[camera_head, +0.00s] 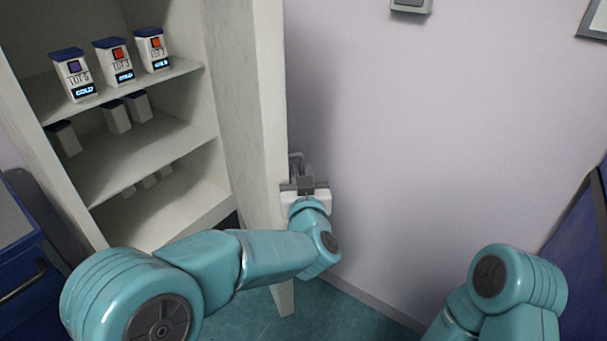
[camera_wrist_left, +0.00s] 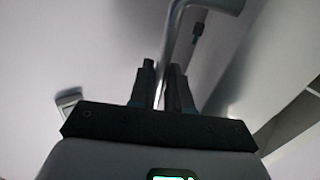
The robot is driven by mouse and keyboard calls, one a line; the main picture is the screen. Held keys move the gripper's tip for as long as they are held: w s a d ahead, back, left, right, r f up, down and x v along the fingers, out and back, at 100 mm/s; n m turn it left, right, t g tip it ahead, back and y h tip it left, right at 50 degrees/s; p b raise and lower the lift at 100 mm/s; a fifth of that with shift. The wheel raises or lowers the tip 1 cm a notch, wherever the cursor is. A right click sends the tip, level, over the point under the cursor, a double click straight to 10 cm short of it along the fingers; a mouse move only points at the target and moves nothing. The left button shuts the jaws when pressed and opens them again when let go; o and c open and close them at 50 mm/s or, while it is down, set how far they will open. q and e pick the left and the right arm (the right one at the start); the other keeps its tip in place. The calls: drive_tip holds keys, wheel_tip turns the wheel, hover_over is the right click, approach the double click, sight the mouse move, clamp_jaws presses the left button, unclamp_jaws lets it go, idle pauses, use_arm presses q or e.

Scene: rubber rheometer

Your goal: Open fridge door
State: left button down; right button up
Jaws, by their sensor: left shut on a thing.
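The white fridge (camera_head: 215,150) stands at the left with its front open, showing its shelves. Its door (camera_head: 268,90) is swung far out and seen nearly edge-on, right of the shelves. The grey door handle (camera_head: 296,162) is on the door's right-hand side. My left gripper (camera_head: 304,183) is at the handle, beside the door. In the left wrist view the handle bar (camera_wrist_left: 174,38) runs down between the two fingers of the left gripper (camera_wrist_left: 162,82), which is shut on it. The fingertips are small and partly hidden in the head view. My right gripper is out of view.
Several white containers with blue lids (camera_head: 122,66) stand on the fridge shelves. A pale wall (camera_head: 430,150) lies right of the door. A blue cabinet (camera_head: 25,260) is at the lower left and a dark blue panel (camera_head: 580,240) at the right edge. Teal floor (camera_head: 325,318) shows below.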

use_arm(q)
drive_tip(key=shift+a, duration=0.1)
drive_tip(key=c, duration=1.3)
unclamp_jaws()
drive_tip(key=shift+c, duration=0.2)
drive_tip(key=shift+s, duration=0.1)
drive_tip(key=s, duration=1.6)
drive_tip(key=shift+d+b, duration=0.35)
drive_tip(key=shift+d, duration=0.05)
